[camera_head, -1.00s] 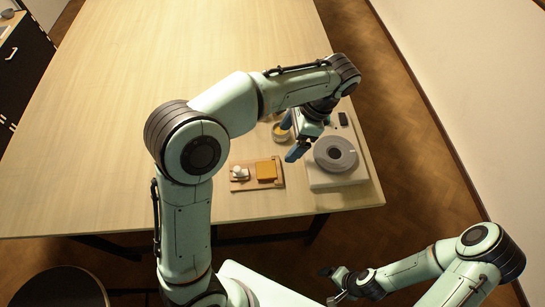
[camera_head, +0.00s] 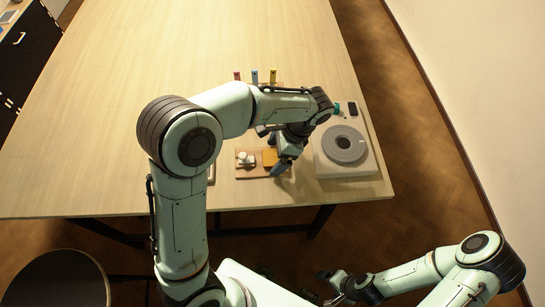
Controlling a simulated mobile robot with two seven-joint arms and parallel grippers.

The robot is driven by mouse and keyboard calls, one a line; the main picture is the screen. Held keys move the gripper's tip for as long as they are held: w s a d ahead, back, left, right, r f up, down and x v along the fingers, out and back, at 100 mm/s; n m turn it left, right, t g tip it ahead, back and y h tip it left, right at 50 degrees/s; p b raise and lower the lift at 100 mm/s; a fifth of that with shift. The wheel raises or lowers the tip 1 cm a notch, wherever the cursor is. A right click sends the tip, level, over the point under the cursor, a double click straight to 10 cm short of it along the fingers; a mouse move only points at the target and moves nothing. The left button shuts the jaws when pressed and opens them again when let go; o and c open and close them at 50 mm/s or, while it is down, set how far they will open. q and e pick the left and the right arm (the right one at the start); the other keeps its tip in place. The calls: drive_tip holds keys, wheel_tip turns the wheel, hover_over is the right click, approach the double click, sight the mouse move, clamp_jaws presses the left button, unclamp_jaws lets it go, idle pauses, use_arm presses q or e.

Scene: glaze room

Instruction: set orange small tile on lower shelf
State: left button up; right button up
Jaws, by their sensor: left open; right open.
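The orange tile (camera_head: 269,158) lies on a small wooden board (camera_head: 250,174) near the table's front edge, partly hidden by my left gripper. My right gripper (camera_head: 335,287) is open and empty, low in front of the table, far from the tile. I cannot make out a lower shelf in this view.
A small white item (camera_head: 245,159) sits on the board left of the tile. A grey round disc (camera_head: 344,144) on a pale base stands to the right. The table's left side (camera_head: 90,130) is clear.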

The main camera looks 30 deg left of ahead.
use_arm(q)
drive_tip(key=c, duration=1.3)
